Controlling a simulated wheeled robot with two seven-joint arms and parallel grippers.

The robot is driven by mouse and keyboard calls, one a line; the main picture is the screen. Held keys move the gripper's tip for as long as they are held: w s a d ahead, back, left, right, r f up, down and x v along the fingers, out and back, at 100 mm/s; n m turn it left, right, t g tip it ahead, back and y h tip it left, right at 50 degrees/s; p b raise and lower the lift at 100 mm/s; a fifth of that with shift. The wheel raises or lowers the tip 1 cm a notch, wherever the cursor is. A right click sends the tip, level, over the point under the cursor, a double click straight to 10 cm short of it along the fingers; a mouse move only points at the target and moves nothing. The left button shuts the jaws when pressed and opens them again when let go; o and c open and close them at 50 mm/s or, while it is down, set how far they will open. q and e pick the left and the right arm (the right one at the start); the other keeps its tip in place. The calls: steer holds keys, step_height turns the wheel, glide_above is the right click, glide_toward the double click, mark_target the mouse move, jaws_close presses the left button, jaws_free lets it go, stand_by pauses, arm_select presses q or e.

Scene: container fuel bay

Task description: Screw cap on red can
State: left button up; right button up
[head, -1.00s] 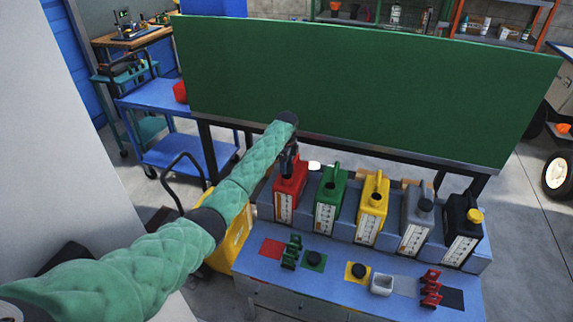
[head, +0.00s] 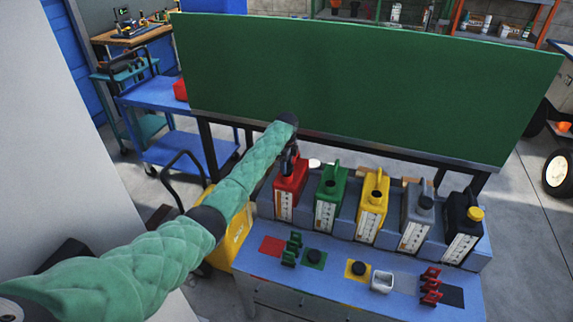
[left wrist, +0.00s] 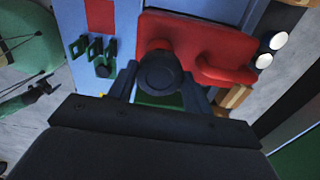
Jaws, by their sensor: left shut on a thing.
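The red can (head: 290,197) stands at the left end of the row of cans on the blue bench. My left gripper (head: 291,162) points down at its top. In the left wrist view the gripper (left wrist: 160,78) is shut on a round black cap (left wrist: 160,73), with one finger on each side. The cap is over the mouth end of the red can (left wrist: 205,38), beside its handle. I cannot tell whether the cap touches the neck or sits level on it. In the head view the fingers hide the cap. My right gripper is not in view.
Green (head: 329,200), yellow (head: 372,206), grey (head: 415,224) and black (head: 460,233) cans stand to the right. The red mat (head: 271,246) is bare. Black caps lie on the green and yellow mats. A green panel (head: 370,90) rises behind the bench.

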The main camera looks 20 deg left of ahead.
arm_select(q)
steer(key=shift+f, duration=0.7)
steer(key=shift+m, duration=0.3)
steer(key=m, duration=0.3)
steer(key=shift+f, duration=0.1)
steer(key=m, duration=0.4)
steer(key=shift+f+m+b, duration=0.1)
steer(key=shift+m+b, duration=0.2)
steer(key=shift+b, duration=0.05)
steer(key=m+b, duration=0.2)
steer(key=m, duration=0.4)
steer(key=shift+f, duration=0.1)
steer(key=shift+m, duration=0.9)
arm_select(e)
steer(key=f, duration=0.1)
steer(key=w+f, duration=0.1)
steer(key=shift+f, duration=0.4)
